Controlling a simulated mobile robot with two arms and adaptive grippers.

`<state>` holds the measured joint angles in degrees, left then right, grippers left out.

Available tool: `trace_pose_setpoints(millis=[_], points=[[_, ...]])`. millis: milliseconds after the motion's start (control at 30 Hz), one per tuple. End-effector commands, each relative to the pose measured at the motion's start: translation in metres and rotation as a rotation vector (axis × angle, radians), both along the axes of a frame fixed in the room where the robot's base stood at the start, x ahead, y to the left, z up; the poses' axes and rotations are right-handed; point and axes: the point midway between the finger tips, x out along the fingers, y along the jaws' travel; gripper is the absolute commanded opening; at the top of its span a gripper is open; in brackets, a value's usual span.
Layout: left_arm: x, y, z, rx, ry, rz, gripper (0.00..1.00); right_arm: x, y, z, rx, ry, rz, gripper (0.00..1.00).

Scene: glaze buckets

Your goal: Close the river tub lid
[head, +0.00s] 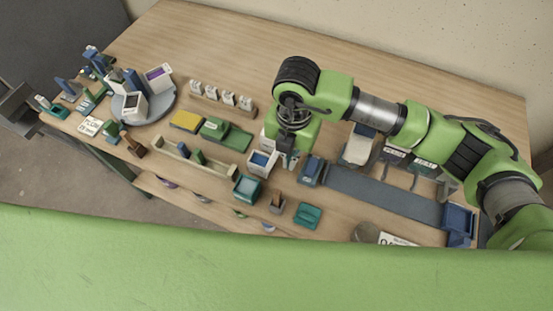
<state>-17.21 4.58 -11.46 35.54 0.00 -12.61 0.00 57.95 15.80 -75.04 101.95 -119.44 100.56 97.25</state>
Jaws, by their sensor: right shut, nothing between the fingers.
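My right gripper (290,161) points down over the middle of the worktable, shut with nothing held. Just left of its fingertips is a white tub with blue inside (262,161). In front of that stands a teal tub (248,188). A dark blue tub (311,170) stands just right of the gripper. I cannot read any label that tells which one is the river tub, and its lid cannot be made out for sure. My right arm hides part of the table behind it. My left gripper is not in view.
A round grey tray (165,104) with boxes stands at the left. A green mat (229,140), a wooden rack (180,160), a teal block (308,214) and a long blue-grey strip (385,193) ending at a blue bin (458,221) also lie on the table (240,45). The back is clear.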

Motion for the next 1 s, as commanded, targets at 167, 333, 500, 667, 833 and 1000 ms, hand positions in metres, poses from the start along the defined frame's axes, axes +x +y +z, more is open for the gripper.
trace_pose_setpoints(millis=[167, 333, 500, 667, 833, 1000], points=[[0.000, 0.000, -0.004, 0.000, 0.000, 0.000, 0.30, 0.003, 0.007, -0.001, 0.000, 0.000, 0.000, 0.00], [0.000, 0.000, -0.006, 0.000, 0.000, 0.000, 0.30, 0.005, 0.014, -0.001, 0.001, 0.000, 0.000, 0.00], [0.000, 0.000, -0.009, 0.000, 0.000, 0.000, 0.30, 0.007, 0.020, 0.000, 0.000, -0.001, 0.000, 0.00], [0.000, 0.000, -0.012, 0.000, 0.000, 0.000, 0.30, 0.008, 0.026, 0.000, 0.000, 0.000, 0.000, 0.00], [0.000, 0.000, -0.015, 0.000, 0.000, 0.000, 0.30, 0.011, 0.033, 0.000, 0.001, 0.000, 0.001, 0.00], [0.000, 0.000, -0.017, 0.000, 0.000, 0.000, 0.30, 0.013, 0.039, -0.001, 0.001, 0.000, 0.000, 0.00]])
